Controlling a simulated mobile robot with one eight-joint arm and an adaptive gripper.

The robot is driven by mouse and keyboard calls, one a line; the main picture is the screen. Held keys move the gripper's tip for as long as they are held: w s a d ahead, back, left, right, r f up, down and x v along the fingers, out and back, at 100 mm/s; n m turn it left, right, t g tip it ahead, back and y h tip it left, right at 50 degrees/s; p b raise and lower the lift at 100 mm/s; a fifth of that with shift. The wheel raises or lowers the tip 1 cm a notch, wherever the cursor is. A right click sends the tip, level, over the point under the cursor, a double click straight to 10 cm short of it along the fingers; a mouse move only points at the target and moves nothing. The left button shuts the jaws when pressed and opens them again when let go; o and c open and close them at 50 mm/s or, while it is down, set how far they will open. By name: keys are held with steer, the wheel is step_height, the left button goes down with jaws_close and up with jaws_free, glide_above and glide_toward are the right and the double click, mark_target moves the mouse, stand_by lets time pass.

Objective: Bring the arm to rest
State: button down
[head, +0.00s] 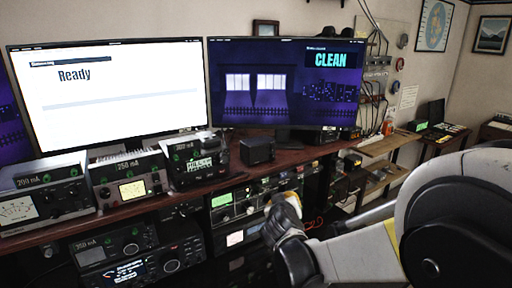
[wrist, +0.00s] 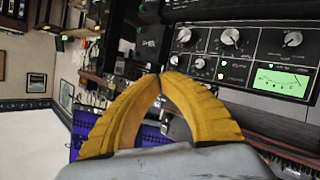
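My gripper (head: 274,208) is in front of the rack of radio units below the desk in the head view, at the lower middle. In the wrist view its two yellow fingers (wrist: 160,76) meet at their tips, with nothing seen held between them. A black unit with several silver knobs and a green-lit meter (wrist: 279,79) shows beyond the fingers at the upper right of the wrist view. The fingers look apart from it, though the exact gap is hard to judge. My arm reaches in from the right of the head view.
Two monitors, one reading "Ready" (head: 110,108) and one reading "CLEAN" (head: 285,115), stand on the wooden desk. Metered units (head: 45,197) line its left part; more gear (head: 135,262) sits below. A wooden shelf (head: 388,144) and wall cables are at right.

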steer(key=s+d+r+m+g, duration=0.1)
steer(key=s+d+r+g, duration=0.15)
steer(key=s+d, duration=0.45)
steer(key=s+d+f+m+g, duration=0.1)
steer(key=s+d+g, duration=0.1)
steer(key=s, duration=1.1)
steer(key=s+d+f+m+g+y, duration=0.1)
steer(key=s+d, duration=0.3)
steer(key=s, duration=0.9)
steer(key=shift+s+f+m+g, duration=0.15)
steer(key=shift+f+m+g, duration=0.15)
steer(key=shift+g, duration=0.35)
steer(key=shift+d+r, duration=0.1)
